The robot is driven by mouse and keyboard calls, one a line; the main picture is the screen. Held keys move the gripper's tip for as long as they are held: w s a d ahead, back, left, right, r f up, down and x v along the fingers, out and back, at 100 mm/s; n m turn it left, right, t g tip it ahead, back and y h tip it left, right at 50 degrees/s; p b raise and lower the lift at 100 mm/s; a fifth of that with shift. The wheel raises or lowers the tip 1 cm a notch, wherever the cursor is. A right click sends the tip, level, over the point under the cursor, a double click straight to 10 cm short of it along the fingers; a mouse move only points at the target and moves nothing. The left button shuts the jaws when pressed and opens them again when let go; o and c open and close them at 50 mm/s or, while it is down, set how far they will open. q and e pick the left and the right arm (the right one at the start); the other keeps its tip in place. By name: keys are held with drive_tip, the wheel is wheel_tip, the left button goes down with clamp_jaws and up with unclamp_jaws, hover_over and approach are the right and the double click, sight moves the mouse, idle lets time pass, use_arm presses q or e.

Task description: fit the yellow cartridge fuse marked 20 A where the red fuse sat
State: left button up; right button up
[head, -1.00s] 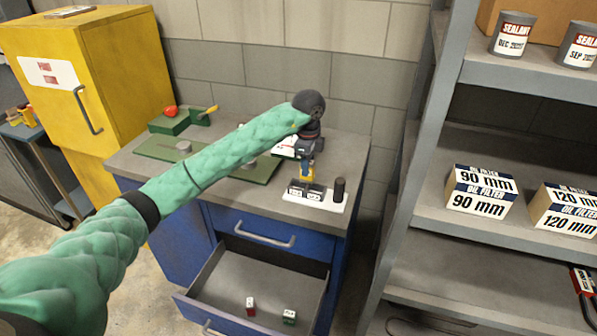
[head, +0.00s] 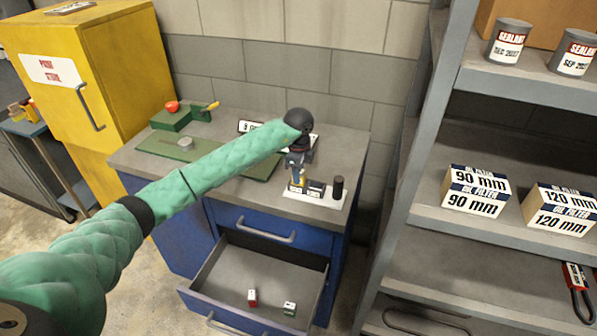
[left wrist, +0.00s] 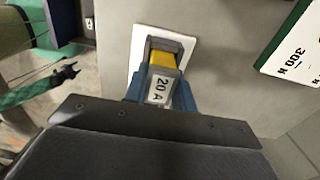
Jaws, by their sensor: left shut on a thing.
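My left gripper (head: 297,180) is shut on the yellow cartridge fuse marked 20 A, over the white fuse base on the bench. In the left wrist view the yellow fuse (left wrist: 163,60), with its 20 A label and grey end, sits between the blue fingers (left wrist: 158,92). The white base (left wrist: 143,38) shows behind it. I cannot tell whether the fuse touches the base or is seated. Dark labelled blocks (head: 316,187) stand on the base. A red fuse (head: 252,299) lies in the open drawer. A dark gripper (left wrist: 65,75) on a green arm, apparently my right one, shows at the left edge.
A black cylinder (head: 338,188) stands at the base's right end. A green fuse (head: 289,309) lies in the pulled-out drawer (head: 232,275). A white sign stands behind my left arm. The shelf rack (head: 420,150) stands to the right.

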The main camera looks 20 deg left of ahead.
use_arm(q)
drive_tip(key=shift+f, duration=0.1)
drive_tip(key=o, duration=0.9)
drive_tip(key=shift+o, duration=0.7)
